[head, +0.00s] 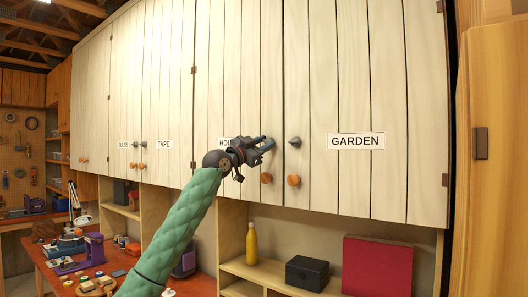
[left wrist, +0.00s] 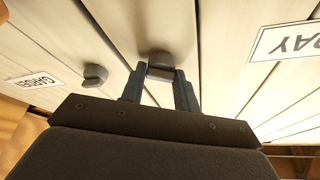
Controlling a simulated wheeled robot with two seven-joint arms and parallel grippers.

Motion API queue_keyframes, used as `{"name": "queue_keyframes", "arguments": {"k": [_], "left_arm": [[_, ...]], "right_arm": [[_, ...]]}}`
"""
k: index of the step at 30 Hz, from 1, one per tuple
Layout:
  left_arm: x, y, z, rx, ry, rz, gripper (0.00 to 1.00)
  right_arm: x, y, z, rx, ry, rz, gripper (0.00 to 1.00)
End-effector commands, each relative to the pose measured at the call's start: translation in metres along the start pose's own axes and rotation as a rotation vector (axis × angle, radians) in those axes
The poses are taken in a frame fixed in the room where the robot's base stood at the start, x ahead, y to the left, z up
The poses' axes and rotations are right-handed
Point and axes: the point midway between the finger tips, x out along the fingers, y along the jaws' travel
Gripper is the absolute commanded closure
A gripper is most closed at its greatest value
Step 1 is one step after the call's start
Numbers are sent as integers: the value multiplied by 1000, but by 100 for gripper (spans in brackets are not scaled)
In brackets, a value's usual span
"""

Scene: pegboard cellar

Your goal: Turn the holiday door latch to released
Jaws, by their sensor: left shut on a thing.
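The holiday door (head: 240,60) is a pale plank cabinet door, and it looks closed. Its label (head: 225,142) is partly hidden behind my left gripper (head: 265,145). In the left wrist view the label (left wrist: 298,42) shows only its last letters. The holiday door latch (left wrist: 160,60) is a dark grey turn-knob with a flat grip. My left gripper's two fingers (left wrist: 160,82) stand on either side of this grip and are shut on it. In the head view the gripper mostly hides the latch, so its exact angle is hard to tell. My right gripper is not in view.
The garden door (head: 380,80) beside it has its own grey latch (head: 295,142) close by. Orange knobs (head: 266,179) sit below the latches. Under the cabinets a shelf holds a yellow bottle (head: 251,243), a black box (head: 307,272) and a red box (head: 377,266).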

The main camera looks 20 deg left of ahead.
Motion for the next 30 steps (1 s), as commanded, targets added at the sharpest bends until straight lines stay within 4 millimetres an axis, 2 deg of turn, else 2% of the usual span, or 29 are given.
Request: {"name": "queue_keyframes", "arguments": {"k": [6, 15, 30], "left_arm": [[-1, -2, 0, 181, 0, 72, 92], [0, -2, -1, 441, 1, 182, 92], [1, -2, -2, 832, 1, 345, 92]], "right_arm": [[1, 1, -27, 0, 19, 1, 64], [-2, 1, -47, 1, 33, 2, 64], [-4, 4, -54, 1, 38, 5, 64]]}}
